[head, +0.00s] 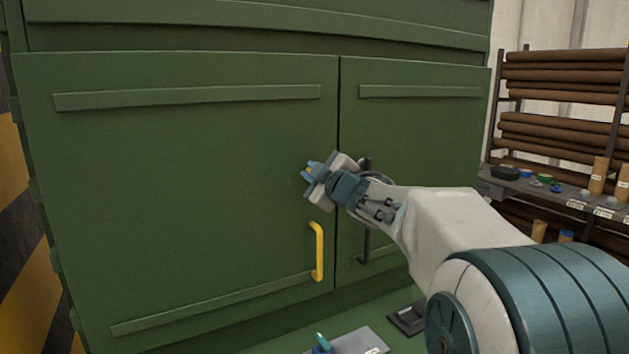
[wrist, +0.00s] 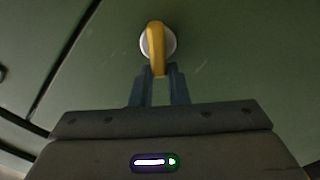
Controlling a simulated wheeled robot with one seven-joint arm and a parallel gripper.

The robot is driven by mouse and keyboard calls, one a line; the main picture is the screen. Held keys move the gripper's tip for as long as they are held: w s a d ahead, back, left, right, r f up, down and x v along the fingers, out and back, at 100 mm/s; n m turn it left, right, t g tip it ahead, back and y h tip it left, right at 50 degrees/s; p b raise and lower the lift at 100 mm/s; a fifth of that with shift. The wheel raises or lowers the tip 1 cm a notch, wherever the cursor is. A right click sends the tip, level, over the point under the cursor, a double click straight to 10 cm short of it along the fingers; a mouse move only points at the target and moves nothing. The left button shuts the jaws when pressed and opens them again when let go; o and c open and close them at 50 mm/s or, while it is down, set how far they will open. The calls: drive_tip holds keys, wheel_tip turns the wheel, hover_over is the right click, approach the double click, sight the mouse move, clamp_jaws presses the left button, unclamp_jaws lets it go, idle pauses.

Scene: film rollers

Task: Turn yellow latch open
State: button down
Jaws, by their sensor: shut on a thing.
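The yellow latch (wrist: 156,42) sits on a round pale base on the green door in the wrist view. Its end reaches down between the two grey fingers of my gripper (wrist: 159,76), which are shut on it. In the head view my gripper (head: 310,174) is against the left cabinet door (head: 180,170), near its right edge and above the yellow handle. Only a small bit of the latch (head: 308,170) shows there; my gripper hides the rest.
A yellow bar handle (head: 319,252) is low on the left door. A dark handle (head: 364,245) on the right door (head: 420,140) is partly behind my arm. A shelf (head: 520,183) with small containers and brown rolls stands at right. Items lie on the green surface below.

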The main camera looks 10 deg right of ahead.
drive_tip(key=shift+s+a+f+n+b, duration=0.1)
drive_tip(key=shift+f+n+b, duration=0.15)
drive_tip(key=shift+n+b, duration=0.6)
drive_tip(key=shift+w+a+f+n+b, duration=0.15)
drive_tip(key=shift+n+b, duration=0.35)
drive_tip(key=shift+n, duration=0.8)
drive_tip(key=shift+s+f+n+b, duration=0.15)
drive_tip(key=shift+f+n+b, duration=0.15)
drive_tip(key=shift+n+b, duration=0.55)
drive_tip(key=shift+n, duration=0.4)
drive_tip(key=c, duration=1.4)
unclamp_jaws()
drive_tip(key=shift+s, duration=0.1)
drive_tip(key=v, duration=1.3)
drive_tip(key=shift+s, duration=0.3)
drive_tip(key=shift+d, duration=0.15)
